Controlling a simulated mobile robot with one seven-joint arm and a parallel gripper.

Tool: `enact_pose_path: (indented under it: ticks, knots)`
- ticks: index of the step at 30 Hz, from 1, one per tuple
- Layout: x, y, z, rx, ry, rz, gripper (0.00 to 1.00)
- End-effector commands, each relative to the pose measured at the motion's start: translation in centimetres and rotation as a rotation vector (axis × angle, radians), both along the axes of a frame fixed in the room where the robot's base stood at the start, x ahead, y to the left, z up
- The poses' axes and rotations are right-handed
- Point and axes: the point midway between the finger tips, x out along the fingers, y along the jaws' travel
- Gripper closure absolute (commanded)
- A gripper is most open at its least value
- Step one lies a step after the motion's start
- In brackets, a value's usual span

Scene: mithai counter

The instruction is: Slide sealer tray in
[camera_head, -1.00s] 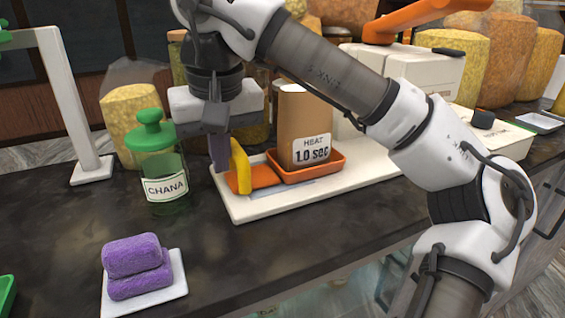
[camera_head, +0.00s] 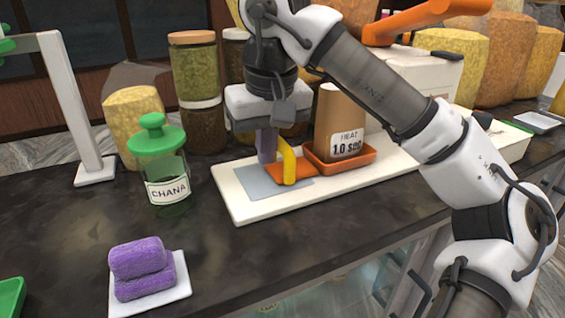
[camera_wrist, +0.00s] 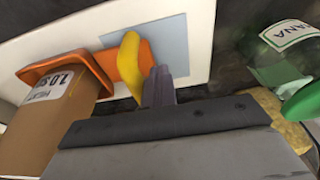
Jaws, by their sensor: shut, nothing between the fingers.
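The orange sealer tray (camera_head: 362,160) with its yellow upright handle (camera_head: 288,166) sits on the long white sealer base (camera_head: 262,209). A brown pouch (camera_head: 338,112), labelled "HEAT 1.0 SEC", stands in the tray. My gripper (camera_head: 267,158) is shut and empty, with its fingers down on the left side of the handle, seemingly against it. The wrist view shows the shut fingers (camera_wrist: 158,88) right beside the yellow handle (camera_wrist: 130,62), with the tray and pouch (camera_wrist: 40,130) to the left. The white sealer body (camera_head: 430,68) with an orange lever (camera_head: 425,18) stands farther right, partly hidden by my arm.
A green-lidded "CHANA" jar (camera_head: 160,165) stands left of the base. Purple rolls on a white plate (camera_head: 165,298) lie at the front left. Tall jars (camera_head: 197,95) stand behind. The dark counter in front of the base is clear.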

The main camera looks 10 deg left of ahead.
Motion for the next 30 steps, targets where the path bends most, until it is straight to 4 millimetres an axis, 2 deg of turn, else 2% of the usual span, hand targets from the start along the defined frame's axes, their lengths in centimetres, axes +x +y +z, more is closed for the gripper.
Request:
enact_pose_path:
  ticks: [30]
  knots:
    - [4.0,-6.0,0.0,0.0,0.001,-0.004,1.0]
